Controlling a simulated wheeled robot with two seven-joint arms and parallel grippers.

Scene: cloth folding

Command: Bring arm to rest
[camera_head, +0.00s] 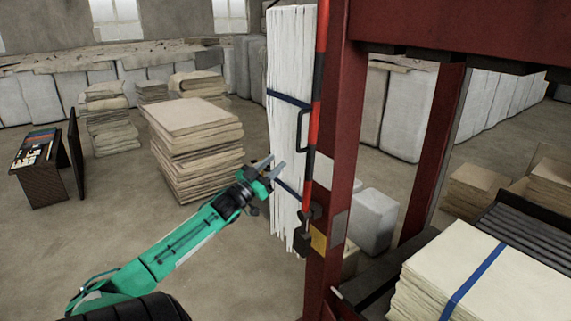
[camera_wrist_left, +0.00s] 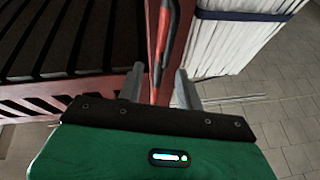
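My left arm is green and black and reaches in from the lower left in the head view. Its gripper (camera_head: 270,169) is open, with its two grey fingers spread apart. It is in front of the tall white strapped stack, near the red and black bar on the red frame. In the left wrist view the two fingers (camera_wrist_left: 160,88) stand apart, and the red and black bar (camera_wrist_left: 164,50) shows between them. I cannot tell whether the fingers touch the bar. My right gripper is not in view.
A red steel frame (camera_head: 345,150) stands right of the gripper. A tall white stack (camera_head: 290,60) with dark blue straps is beside it. Cream sheets with a blue strap (camera_head: 490,275) lie at the lower right. Folded stacks (camera_head: 195,150) and a small display stand (camera_head: 40,165) are left. Open floor lies between.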

